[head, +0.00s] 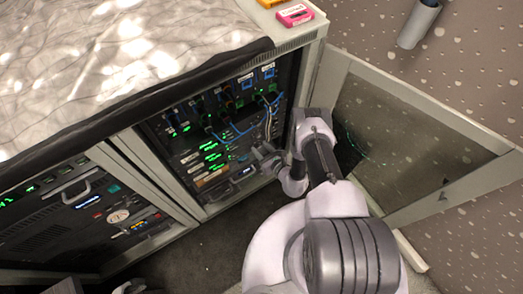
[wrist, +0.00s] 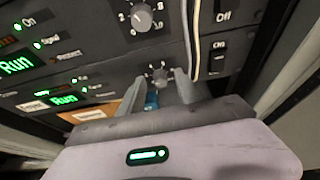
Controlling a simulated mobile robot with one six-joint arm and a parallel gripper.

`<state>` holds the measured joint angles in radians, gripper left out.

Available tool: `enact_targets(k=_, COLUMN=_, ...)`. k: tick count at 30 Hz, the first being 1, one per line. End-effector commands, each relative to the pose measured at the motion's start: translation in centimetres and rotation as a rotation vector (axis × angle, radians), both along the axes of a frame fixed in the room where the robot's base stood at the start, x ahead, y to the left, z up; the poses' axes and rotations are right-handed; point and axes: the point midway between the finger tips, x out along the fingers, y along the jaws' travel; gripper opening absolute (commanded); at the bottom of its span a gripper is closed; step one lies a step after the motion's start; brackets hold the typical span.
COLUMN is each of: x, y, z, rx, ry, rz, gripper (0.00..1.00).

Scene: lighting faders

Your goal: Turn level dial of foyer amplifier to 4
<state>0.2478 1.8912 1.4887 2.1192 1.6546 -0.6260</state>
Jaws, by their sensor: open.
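A small grey dial (wrist: 160,75) with a scale around it sits on a dark rack panel in the wrist view. A larger grey dial (wrist: 142,18) with marks 2, 0 and 8 is on the panel above. I cannot read which unit is the foyer amplifier. My gripper (wrist: 160,86) is open, its fingertips on either side of the small dial. I cannot tell whether they touch it. The small dial's lower scale and pointer are too unclear to read. In the head view my gripper (head: 268,160) is at the rack (head: 215,135), where the dials are too small to make out.
Green Run displays (wrist: 64,100) are left of the small dial. A white cable (wrist: 196,40) hangs just right of it, beside rocker switches (wrist: 217,62). An open glass door (head: 400,145) stands right of my arm. Blue cables (head: 235,130) cross the rack above my gripper.

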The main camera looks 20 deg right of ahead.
Motion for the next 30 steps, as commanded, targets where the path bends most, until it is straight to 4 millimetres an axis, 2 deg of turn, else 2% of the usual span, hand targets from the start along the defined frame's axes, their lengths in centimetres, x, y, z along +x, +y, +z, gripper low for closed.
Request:
enact_targets(k=4, x=-0.02, y=-0.02, z=0.07, rx=0.0, ry=0.0, rz=0.0, gripper=0.4)
enact_targets(k=10, x=-0.04, y=-0.02, z=0.06, rx=-0.001, ry=0.0, rz=0.0, gripper=0.01)
enact_targets(k=20, x=-0.05, y=-0.07, z=0.03, rx=0.017, ry=0.005, rz=0.001, gripper=0.0)
enact_targets(k=30, x=0.04, y=-0.38, z=-0.09, rx=0.205, ry=0.066, rz=0.0, gripper=0.0)
